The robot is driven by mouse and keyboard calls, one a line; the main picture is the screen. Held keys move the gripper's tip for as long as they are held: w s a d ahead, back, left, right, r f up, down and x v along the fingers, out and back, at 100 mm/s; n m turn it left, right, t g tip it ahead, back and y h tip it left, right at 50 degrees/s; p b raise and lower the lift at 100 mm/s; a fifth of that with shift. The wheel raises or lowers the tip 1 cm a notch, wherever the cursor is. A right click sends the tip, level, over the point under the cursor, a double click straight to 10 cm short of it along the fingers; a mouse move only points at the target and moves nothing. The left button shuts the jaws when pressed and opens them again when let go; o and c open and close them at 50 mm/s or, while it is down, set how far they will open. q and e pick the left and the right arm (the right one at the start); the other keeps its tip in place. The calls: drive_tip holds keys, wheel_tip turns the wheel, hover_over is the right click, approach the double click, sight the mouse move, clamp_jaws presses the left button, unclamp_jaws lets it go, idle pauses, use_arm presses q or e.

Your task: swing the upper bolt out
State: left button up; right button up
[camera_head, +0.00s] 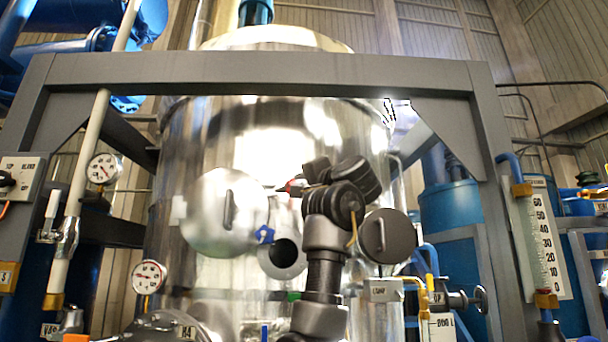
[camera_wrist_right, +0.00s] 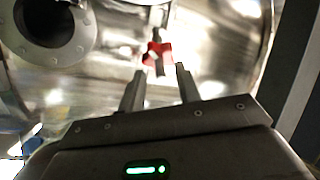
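The upper bolt has a red star knob (camera_head: 294,185) on the front of the steel vessel, right of the round cover (camera_head: 205,215). The red knob also shows in the right wrist view (camera_wrist_right: 157,54), just ahead of the fingertips. My right gripper (camera_wrist_right: 160,72) points at it with its two fingers apart and one to each side; I cannot tell whether they touch it. In the head view my right wrist hides most of the gripper and part of the knob. A blue star knob (camera_head: 264,235) sits lower on the cover's edge. My left gripper is out of view.
A flanged round opening (camera_head: 284,256) lies below the knobs and also shows in the right wrist view (camera_wrist_right: 45,22). A dark round lid with a handle (camera_head: 388,240) stands right of my wrist. A grey frame (camera_head: 270,75) surrounds the vessel, with gauges at left.

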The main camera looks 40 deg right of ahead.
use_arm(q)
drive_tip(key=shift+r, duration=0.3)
use_arm(e)
drive_tip(key=shift+w, duration=0.35)
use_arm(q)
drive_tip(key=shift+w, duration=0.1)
use_arm(e)
drive_tip(key=shift+c, duration=0.2)
clamp_jaws()
